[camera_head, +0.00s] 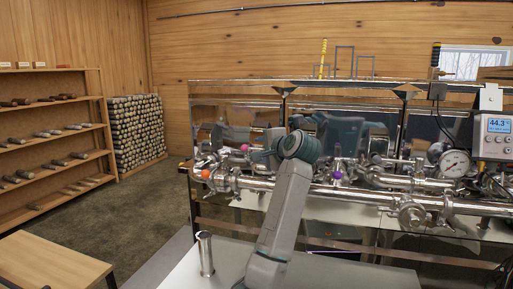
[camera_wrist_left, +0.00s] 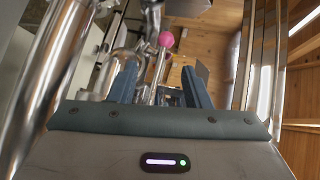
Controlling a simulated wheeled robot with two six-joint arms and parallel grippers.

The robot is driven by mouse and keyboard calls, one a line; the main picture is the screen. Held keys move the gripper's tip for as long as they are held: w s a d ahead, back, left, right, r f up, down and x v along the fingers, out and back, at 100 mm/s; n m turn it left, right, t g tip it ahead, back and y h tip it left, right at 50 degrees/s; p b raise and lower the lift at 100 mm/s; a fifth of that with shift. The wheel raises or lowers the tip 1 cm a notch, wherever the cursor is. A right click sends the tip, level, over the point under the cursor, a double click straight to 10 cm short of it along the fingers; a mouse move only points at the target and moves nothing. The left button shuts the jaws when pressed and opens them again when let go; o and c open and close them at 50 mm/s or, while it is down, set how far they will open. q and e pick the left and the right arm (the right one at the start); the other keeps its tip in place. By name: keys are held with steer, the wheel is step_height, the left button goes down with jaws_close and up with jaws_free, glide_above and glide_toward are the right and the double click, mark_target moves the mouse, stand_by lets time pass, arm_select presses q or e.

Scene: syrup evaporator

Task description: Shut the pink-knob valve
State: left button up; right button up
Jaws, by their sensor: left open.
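The pink knob (camera_head: 244,148) sits on the valve among the steel pipes, left of centre in the head view. In the left wrist view the pink knob (camera_wrist_left: 166,39) is a round ball on a thin metal lever, beyond my fingertips. My left gripper (camera_head: 262,154) is just right of the knob in the head view. In the wrist view the left gripper (camera_wrist_left: 162,78) is open, and the lever shows in the gap between its two fingers. I cannot tell whether a finger touches the lever. The valve body is partly hidden. My right gripper is not in view.
An orange-red knob (camera_head: 205,174) is to the lower left and a purple knob (camera_head: 337,175) to the right, on the same pipework. A pressure gauge (camera_head: 454,163) and a display box (camera_head: 494,136) are at the right. Shelves (camera_head: 60,128) stand left; the floor between is clear.

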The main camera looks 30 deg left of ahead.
mark_target(246, 147)
arm_select(q)
steer(key=shift+a+r, duration=0.2)
steer(key=shift+a, duration=0.05)
steer(key=a+p, duration=0.1)
steer(key=a, duration=0.1)
steer(key=w+a+p, duration=0.1)
steer(key=a, duration=0.1)
steer(key=shift+a+f+p, duration=0.2)
steer(key=shift+a+p, duration=0.2)
steer(key=x, duration=0.1)
steer(key=p+x, duration=0.1)
steer(key=x, duration=0.1)
steer(key=shift+w+f, duration=0.3)
steer(key=shift+w, duration=0.05)
steer(key=shift+w+a+f, duration=0.2)
steer(key=shift+w+a, duration=0.05)
steer(key=shift+a, duration=0.35)
steer(key=shift+w+f, duration=0.1)
steer(key=c, duration=0.7)
jaws_close()
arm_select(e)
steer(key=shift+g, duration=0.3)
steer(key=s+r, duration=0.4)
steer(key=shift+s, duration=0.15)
